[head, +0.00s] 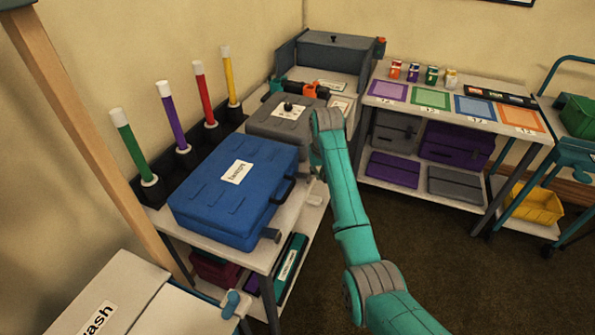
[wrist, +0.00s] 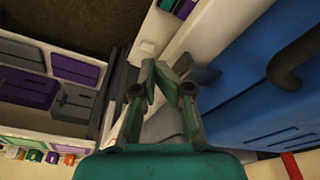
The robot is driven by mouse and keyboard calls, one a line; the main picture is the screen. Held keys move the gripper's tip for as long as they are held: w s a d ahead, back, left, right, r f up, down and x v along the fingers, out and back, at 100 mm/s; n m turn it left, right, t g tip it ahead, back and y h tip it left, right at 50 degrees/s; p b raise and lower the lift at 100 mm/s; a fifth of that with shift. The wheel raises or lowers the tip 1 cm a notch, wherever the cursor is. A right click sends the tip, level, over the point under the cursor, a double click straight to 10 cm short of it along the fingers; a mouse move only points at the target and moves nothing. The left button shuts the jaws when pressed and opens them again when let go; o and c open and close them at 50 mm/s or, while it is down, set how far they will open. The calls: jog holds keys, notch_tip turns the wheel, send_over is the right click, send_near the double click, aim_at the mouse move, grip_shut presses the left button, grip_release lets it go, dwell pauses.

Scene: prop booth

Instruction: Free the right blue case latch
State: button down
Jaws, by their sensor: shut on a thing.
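The blue case (head: 235,190) lies closed on the light shelf top in the head view, with a white label on its lid and a dark handle on its front. One dark latch (head: 270,235) shows at its near front corner. In the wrist view the case's blue front (wrist: 260,85) fills the right side. The right latch (wrist: 204,76) is a dark grey piece on that front, partly hidden by the fingers. My gripper (wrist: 165,75) is shut on it, fingertips close together. In the head view my arm mostly hides the gripper and this latch.
A grey case (head: 280,127) stands just behind the blue case. Several coloured sticks (head: 173,115) stand upright along the wall. A table (head: 420,110) with coloured mats is behind at right. The dark floor (head: 420,240) right of the shelf is open.

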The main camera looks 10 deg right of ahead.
jog(key=shift+d+r, duration=0.1)
jog(key=shift+r, duration=2.9)
